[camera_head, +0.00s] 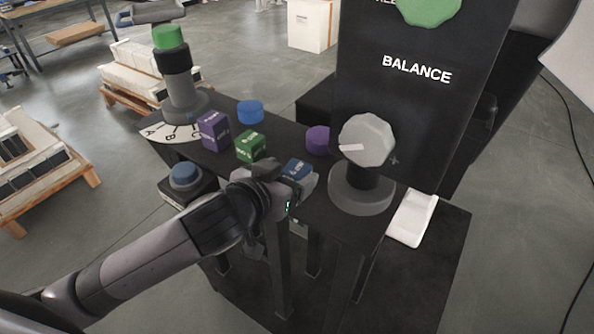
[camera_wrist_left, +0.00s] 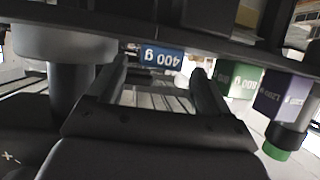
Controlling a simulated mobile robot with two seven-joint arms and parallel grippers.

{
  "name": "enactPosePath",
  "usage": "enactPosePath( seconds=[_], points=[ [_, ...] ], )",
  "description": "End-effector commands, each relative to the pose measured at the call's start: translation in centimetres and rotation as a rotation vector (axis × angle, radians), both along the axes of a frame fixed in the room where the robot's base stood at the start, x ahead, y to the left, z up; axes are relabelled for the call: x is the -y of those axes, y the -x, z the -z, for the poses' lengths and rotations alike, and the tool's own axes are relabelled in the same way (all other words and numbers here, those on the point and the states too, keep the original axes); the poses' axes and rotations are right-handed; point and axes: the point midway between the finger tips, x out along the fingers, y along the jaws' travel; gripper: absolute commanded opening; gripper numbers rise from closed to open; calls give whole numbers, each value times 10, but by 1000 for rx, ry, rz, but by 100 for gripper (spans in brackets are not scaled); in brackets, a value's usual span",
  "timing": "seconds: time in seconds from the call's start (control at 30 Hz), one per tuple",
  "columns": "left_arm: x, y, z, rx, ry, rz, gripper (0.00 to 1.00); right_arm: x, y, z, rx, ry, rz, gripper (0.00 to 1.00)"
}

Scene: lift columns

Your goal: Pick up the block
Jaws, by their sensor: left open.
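A blue block (camera_head: 296,169) sits at the near edge of the black table, partly hidden by my left gripper. In the left wrist view the blue block (camera_wrist_left: 162,57), marked 400 g, shows upside down ahead of the gap between the fingers. My left gripper (camera_head: 291,186) is open, close to the block on its near side; its two fingers also show in the left wrist view (camera_wrist_left: 160,75). I cannot tell whether they touch the block. A green block (camera_head: 250,147) and a taller purple block (camera_head: 213,131) stand to the left along the table. My right gripper is not in view.
A blue disc (camera_head: 250,111) and a purple disc (camera_head: 318,140) lie behind the blocks. A grey knob on a round base (camera_head: 361,190) stands close to the right. A blue button (camera_head: 184,176) and a green-topped post (camera_head: 176,72) are left. A black BALANCE panel (camera_head: 420,110) rises behind.

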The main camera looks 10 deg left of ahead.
Motion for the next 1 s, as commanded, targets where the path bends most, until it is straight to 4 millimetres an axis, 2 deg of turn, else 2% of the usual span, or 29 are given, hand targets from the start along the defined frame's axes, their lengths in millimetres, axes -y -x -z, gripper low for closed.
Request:
enactPosePath(
  seconds=[0.2, 0.47, 0.5, 0.57, 0.7, 0.73, 1.0],
  points=[
    [6, -18, 8, 1, 1, 2, 79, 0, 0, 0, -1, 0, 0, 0],
    [6, -20, 9, 0, 1, 2, 79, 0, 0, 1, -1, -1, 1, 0],
    [6, -20, 9, 0, 1, 2, 75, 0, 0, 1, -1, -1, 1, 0],
    [6, -20, 9, 0, 1, 2, 56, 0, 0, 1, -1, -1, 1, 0],
    [6, -20, 9, 0, 1, 2, 10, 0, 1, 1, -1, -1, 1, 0],
    [6, -20, 7, 5, 2, 2, 6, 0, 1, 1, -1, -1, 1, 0],
    [7, -20, 5, 4, 3, 3, 6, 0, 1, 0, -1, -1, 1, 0]
  ],
)
